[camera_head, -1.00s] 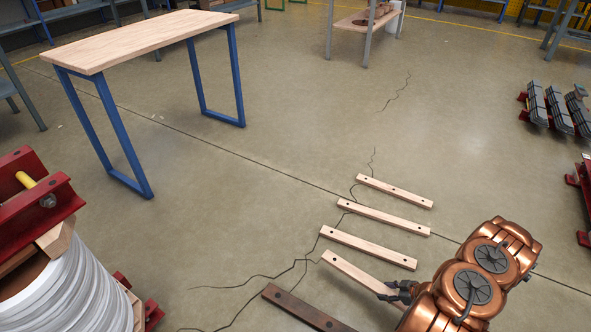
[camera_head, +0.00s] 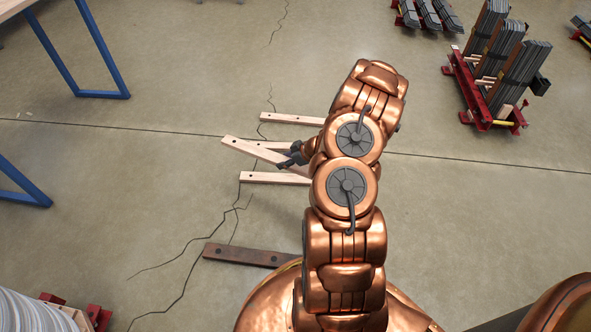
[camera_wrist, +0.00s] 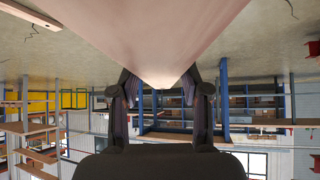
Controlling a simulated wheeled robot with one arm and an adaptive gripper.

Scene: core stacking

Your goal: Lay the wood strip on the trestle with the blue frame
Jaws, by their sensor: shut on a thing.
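My gripper (camera_head: 291,158) is shut on a pale wood strip (camera_head: 250,149), which slants above the other strips on the floor. In the wrist view the held strip (camera_wrist: 160,35) fills the top middle, between the two fingers (camera_wrist: 160,92). The trestle with the blue frame is at the left of the head view, cut off by the picture edge. Its blue legs (camera_head: 98,62) show, with only a corner of its wooden top (camera_head: 12,6). My gripper is well to the right of it.
Pale strips (camera_head: 268,178) and a dark strip (camera_head: 248,256) lie on the floor, partly hidden by my arm. Red racks with grey sheets (camera_head: 485,85) stand at the upper right. A white coil (camera_head: 25,312) is at the lower left. Floor between strips and trestle is clear.

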